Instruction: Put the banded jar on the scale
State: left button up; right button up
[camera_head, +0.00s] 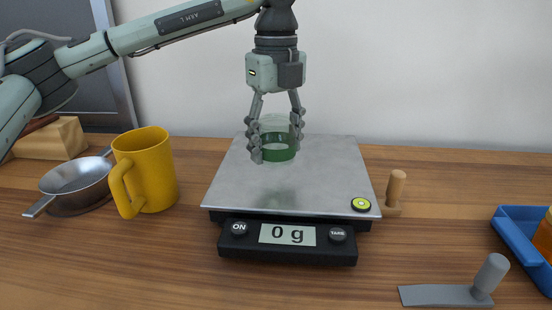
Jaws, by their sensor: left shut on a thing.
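The banded jar (280,154) is clear glass with a green band. My left gripper (277,143) comes down from above and is shut on it, one finger on each side. The jar appears in front of the back half of the scale's metal plate (315,185); whether its base touches the plate is hard to tell. The scale's display (287,235) reads 0 g. The fingers hide parts of the jar's sides. My right gripper is not in view.
A yellow mug (148,170) and a metal pan (78,182) stand left of the scale. A small yellow-green disc (361,204) lies at the plate's front right corner. A wooden-handled tool (396,190), a grey scraper (455,294) and a blue tray (520,245) are to the right.

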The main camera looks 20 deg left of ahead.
aim_at(276, 163)
pick_arm(q)
notch_tip(276, 163, down, 3)
jog(key=shift+f, duration=0.6)
jog(key=o, duration=1.3)
jog(key=shift+c, duration=0.2)
notch_tip(276, 163, up, 2)
jog(key=shift+r, duration=0.1)
notch_tip(276, 163, up, 10)
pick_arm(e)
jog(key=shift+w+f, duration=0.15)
